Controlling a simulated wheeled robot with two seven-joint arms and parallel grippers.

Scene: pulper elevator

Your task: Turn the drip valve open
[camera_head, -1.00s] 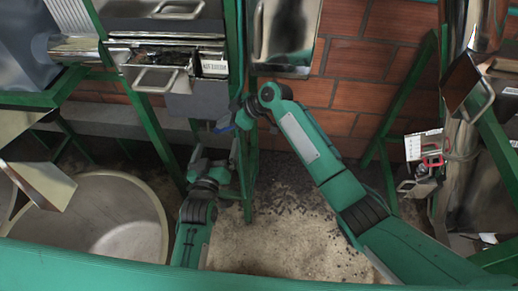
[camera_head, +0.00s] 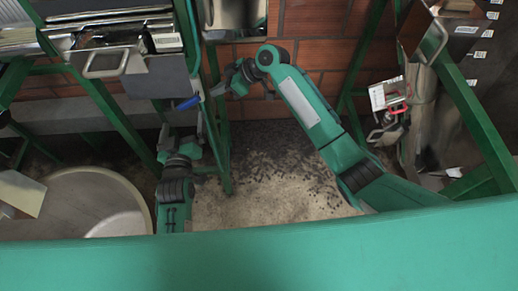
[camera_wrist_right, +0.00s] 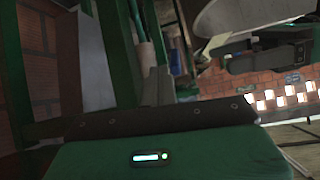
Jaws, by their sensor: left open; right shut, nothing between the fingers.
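The drip valve's blue handle (camera_head: 187,103) shows in the head view beside a green post, below the metal machinery at upper left. It lies to the left of my right gripper (camera_head: 217,91), with a small gap between. My right gripper is shut and empty. In the right wrist view its fingers (camera_wrist_right: 157,86) are together, and a bluish piece, possibly the handle (camera_wrist_right: 175,60), shows just beyond them. My left gripper (camera_head: 196,128) is open, below the handle and close to the green post. The valve's body is too small to make out.
Green posts (camera_head: 219,130) stand close to both grippers. A large pale round basin (camera_head: 85,205) is at lower left. Metal machinery with handles (camera_head: 105,62) is at upper left. Red clamps (camera_head: 396,105) hang at right.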

